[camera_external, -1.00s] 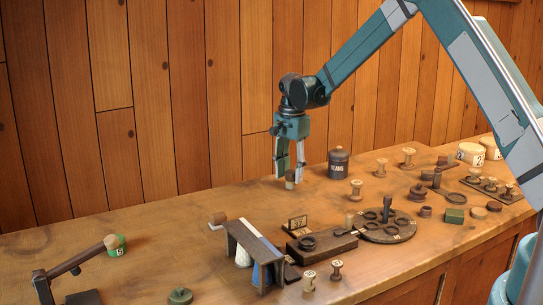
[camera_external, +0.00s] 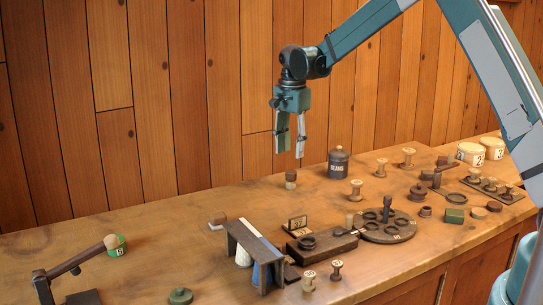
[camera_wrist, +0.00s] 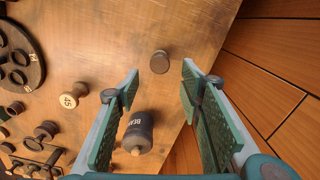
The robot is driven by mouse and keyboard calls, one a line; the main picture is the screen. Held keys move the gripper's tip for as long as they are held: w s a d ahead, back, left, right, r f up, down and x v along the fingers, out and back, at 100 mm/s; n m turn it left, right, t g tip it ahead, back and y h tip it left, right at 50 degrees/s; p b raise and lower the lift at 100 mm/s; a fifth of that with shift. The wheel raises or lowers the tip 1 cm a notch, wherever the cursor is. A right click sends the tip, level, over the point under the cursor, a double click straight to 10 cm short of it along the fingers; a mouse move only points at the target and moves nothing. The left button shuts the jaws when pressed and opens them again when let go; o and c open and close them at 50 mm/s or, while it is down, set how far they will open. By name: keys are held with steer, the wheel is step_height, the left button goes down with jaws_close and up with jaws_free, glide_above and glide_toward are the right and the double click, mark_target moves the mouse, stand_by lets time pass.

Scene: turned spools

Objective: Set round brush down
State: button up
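The round brush (camera_external: 290,181), a small short cylinder with a dark top and a paler lower part, stands upright on the wooden counter near its back edge. In the wrist view its round dark top (camera_wrist: 160,62) shows ahead, between the directions of the two fingers. My gripper (camera_external: 289,154) is open and empty above the brush, with a clear gap between the fingertips and its top. In the wrist view the gripper (camera_wrist: 160,78) shows its two green pads wide apart, with nothing between them.
A dark jar marked BEANS (camera_external: 338,163) stands to the right of the brush, and a wooden spool (camera_external: 356,190) nearer the front right. A small dark rack (camera_external: 256,250) and a round dark tray (camera_external: 386,235) stand in front. The counter left of the brush is mostly clear.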

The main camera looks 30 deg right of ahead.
steer(key=shift+r, duration=1.65)
steer(key=s+d+r+n+t, duration=0.15)
steer(key=s+r+n, duration=0.25)
steer(key=s+r, duration=0.8)
steer(key=s+d+r+n+t, duration=0.1)
steer(key=s+r+n+t, duration=0.15)
steer(key=s+r, duration=0.9)
steer(key=s+f+n+t, duration=0.1)
steer(key=s+n, duration=0.1)
steer(key=s, duration=0.8)
steer(key=s+d+f+n+t, duration=0.1)
steer(key=s+f+n, duration=0.1)
steer(key=s, duration=0.7)
steer(key=s+f+n+t, duration=0.1)
steer(key=s+n, duration=0.3)
steer(key=s, duration=0.6)
steer(key=shift+s+d+f, duration=0.25)
steer(key=shift+s+f, duration=0.1)
steer(key=shift+f, duration=0.4)
